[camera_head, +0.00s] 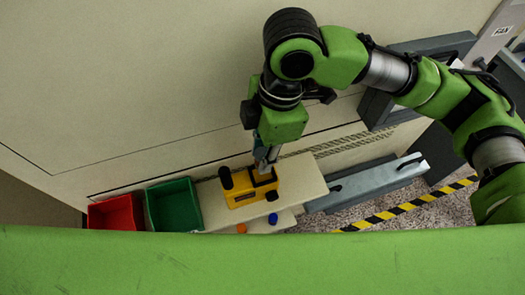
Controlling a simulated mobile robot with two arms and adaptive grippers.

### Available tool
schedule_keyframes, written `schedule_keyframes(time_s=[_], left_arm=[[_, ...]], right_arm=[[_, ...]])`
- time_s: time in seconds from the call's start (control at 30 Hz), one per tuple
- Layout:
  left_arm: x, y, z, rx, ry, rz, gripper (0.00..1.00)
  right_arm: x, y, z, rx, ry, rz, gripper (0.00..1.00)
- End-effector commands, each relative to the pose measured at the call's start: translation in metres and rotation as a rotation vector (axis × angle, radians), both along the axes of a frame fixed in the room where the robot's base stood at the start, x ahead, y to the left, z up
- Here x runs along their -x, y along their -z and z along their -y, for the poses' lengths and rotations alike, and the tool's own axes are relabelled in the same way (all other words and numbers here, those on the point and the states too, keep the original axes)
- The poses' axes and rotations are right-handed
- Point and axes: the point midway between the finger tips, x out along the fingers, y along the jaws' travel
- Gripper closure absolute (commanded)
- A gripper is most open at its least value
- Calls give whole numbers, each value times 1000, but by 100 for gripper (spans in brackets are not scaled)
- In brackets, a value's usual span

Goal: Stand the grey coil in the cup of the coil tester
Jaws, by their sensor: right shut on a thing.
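The coil tester (240,199) is a yellow box on a pale ledge, with a dark upright cylinder at its left end and a black knob at its front right. My right gripper (265,161) points down over the right half of the tester. It is shut on a small grey thing, which looks like the grey coil, right at the tester's top. The fingers largely hide the coil and the spot below it, so I cannot tell whether it touches the cup or stands inside it. My left gripper is out of view.
A red bin (115,213) and a green bin (174,205) stand left of the tester. A blue piece (273,218) and an orange piece (241,228) lie in front. A pale wall rises behind. The ledge (305,181) is clear right of the tester.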

Motion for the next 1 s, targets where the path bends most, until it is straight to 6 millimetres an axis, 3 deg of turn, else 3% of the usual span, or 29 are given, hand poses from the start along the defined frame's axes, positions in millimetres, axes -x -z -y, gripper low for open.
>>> schedule_keyframes(time_s=[0.37, 0.7, 1.0], left_arm=[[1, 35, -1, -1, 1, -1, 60], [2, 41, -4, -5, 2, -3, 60], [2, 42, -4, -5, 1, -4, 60]], right_arm=[[0, 29, 0, -1, 1, 0, 100], [0, 48, 0, -1, 1, 0, 100], [0, 50, 0, -1, 1, 0, 100]])
